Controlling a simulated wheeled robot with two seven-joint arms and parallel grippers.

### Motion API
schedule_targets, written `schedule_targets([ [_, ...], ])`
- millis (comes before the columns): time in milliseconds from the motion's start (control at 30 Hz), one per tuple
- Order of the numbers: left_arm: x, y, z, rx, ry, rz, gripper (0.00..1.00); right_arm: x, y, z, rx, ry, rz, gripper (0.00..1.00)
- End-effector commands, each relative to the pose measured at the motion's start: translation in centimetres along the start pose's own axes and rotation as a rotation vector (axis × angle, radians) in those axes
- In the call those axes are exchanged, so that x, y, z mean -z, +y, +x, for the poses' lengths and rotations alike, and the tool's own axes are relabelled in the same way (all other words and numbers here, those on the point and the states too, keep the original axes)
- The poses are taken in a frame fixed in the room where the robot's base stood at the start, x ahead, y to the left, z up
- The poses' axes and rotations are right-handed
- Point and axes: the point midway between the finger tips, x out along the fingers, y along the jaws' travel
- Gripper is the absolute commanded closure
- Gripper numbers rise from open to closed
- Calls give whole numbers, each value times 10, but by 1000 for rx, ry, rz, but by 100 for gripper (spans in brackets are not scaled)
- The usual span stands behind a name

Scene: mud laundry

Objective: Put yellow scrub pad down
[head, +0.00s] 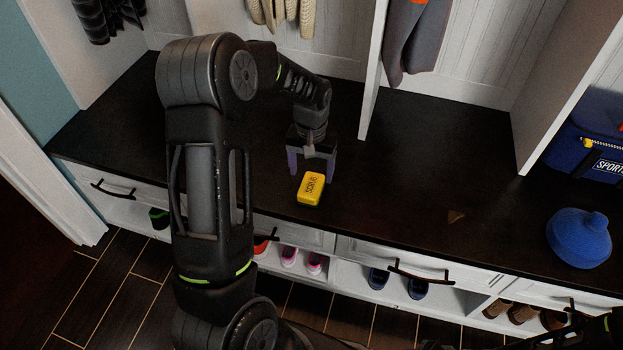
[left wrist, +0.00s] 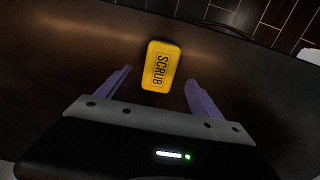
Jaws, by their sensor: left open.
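The yellow scrub pad (head: 311,188), marked "SCRUB", lies on the dark bench top (head: 430,190) near its front edge. My left gripper (head: 312,171) is open just behind the pad, its two purple fingers pointing toward it. In the left wrist view the pad (left wrist: 161,66) lies beyond the fingertips of my left gripper (left wrist: 158,78), in line with the gap between them, and nothing is held. My right gripper is not in view; only a dark arm part shows at the lower right.
A blue rounded object (head: 579,238) stands at the right end of the bench, with a blue sports bag (head: 590,140) behind it. A white upright divider (head: 372,75) rises behind and right of my gripper. A small brown patch (head: 456,216) lies on the otherwise clear middle right.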

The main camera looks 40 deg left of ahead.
Motion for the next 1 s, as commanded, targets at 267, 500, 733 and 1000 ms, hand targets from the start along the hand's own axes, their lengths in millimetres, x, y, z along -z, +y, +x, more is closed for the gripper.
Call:
schedule_targets([
  [267,1,0,-48,-1,3,-1,24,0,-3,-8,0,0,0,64],
  [500,0,0,-54,-1,0,0,24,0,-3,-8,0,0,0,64],
  [733,0,0,-53,-1,0,0,24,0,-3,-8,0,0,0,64],
  [1000,0,0,-53,-1,0,0,24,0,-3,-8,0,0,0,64],
])
